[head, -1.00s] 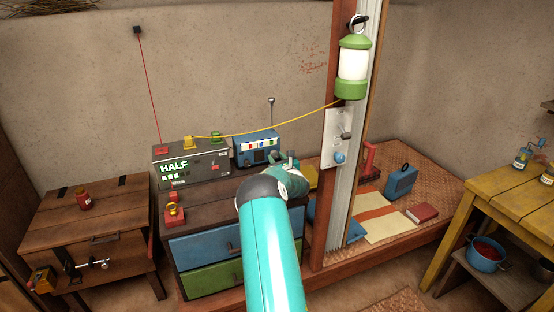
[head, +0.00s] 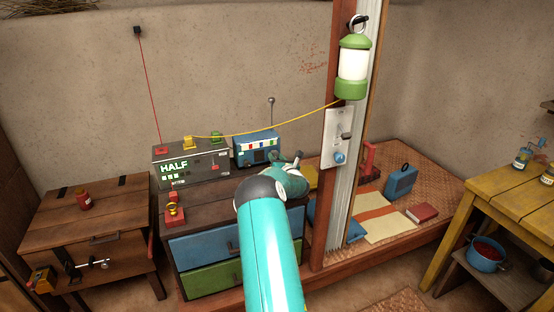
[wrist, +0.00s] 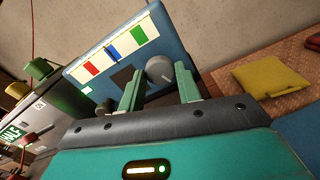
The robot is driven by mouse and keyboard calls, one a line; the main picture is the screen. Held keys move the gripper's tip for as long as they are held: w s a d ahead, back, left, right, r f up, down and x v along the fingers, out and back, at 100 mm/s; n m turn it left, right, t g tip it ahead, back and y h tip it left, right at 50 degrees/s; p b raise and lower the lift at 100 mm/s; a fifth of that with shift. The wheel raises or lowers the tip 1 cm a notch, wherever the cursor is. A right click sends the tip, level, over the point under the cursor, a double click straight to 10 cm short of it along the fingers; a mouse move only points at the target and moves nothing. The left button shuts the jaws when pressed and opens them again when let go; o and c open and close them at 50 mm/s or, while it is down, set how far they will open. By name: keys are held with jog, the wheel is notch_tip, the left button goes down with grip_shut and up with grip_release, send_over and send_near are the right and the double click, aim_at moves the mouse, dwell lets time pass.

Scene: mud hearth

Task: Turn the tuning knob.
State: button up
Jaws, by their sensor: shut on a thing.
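The blue radio (head: 243,150) stands on the dresser (head: 190,206) against the back wall, with an upright antenna and a strip of coloured patches on its front. In the wrist view the radio (wrist: 185,52) fills the upper middle. Its round grey tuning knob (wrist: 158,69) sits at the right of a dark square. My gripper (wrist: 159,77) has one green finger on each side of the knob and is shut on it. In the head view my gripper (head: 287,158) is in front of the radio's right side, and the knob is hidden there.
A grey box (head: 205,168) showing HALF stands left of the radio, with a yellow cable running to the post. The post, with a green lantern (head: 352,68) and switch plate (head: 337,140), stands right of my arm. A yellow cushion (wrist: 268,78) lies to the right.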

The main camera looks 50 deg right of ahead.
jog(key=shift+m, duration=0.5)
jog(key=o, duration=1)
jog(key=shift+c, duration=0.2)
jog(key=shift+s, duration=0.1)
jog(key=v, duration=0.7)
jog(key=shift+s+a, duration=0.15)
